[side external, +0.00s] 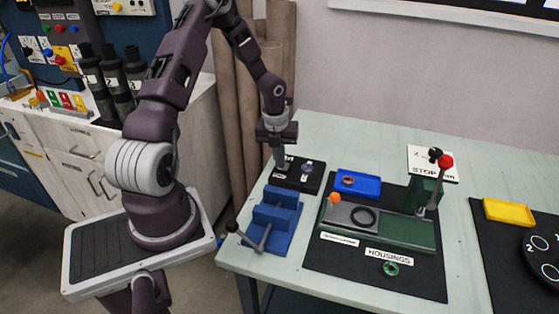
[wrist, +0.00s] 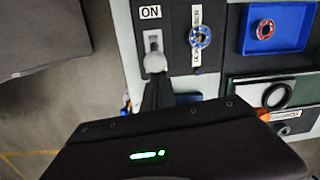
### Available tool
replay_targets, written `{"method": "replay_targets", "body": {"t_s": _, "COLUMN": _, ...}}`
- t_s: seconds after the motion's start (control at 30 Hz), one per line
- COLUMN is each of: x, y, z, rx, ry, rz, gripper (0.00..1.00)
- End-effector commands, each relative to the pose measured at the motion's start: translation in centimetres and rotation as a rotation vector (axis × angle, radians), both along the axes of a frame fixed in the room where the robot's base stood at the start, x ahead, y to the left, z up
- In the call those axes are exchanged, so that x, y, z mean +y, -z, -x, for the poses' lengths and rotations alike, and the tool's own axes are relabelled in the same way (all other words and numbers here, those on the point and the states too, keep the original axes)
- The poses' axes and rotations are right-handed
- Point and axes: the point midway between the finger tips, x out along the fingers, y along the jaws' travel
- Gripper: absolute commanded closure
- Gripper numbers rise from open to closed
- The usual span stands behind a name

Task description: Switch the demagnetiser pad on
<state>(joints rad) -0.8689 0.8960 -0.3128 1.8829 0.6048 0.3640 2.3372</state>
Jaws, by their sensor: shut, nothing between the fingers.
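The demagnetiser pad is a black plate (side external: 312,185) on the left back part of the table; it also shows in the wrist view (wrist: 178,50). Its switch (wrist: 153,42) is a light slotted plate with a round grey knob (wrist: 155,63). An ON label (wrist: 150,12) lies beyond the slot, and the knob is at the end away from it. My gripper (side external: 279,165) points down at the pad's left part, hiding the switch from the side. In the wrist view the dark fingers (wrist: 158,92) are shut and empty, right by the knob; I cannot tell whether they touch.
A blue vise (side external: 272,220) stands in front of the pad. A blue tray (side external: 373,190) and a green press (side external: 400,235) are to the right.

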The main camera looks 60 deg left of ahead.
Motion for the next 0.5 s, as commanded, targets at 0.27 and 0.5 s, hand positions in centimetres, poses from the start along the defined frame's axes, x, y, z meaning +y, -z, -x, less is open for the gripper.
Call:
{"method": "replay_targets", "body": {"t_s": 0.27, "x": 0.8, "y": -0.7, "z": -0.8, "rx": -0.001, "ry": -0.002, "rz": 0.0, "gripper": 1.0}}
{"method": "replay_targets", "body": {"t_s": 0.5, "x": 2.0, "y": -1.5, "z": -2.0, "rx": -0.001, "ry": -0.002, "rz": 0.0, "gripper": 1.0}}
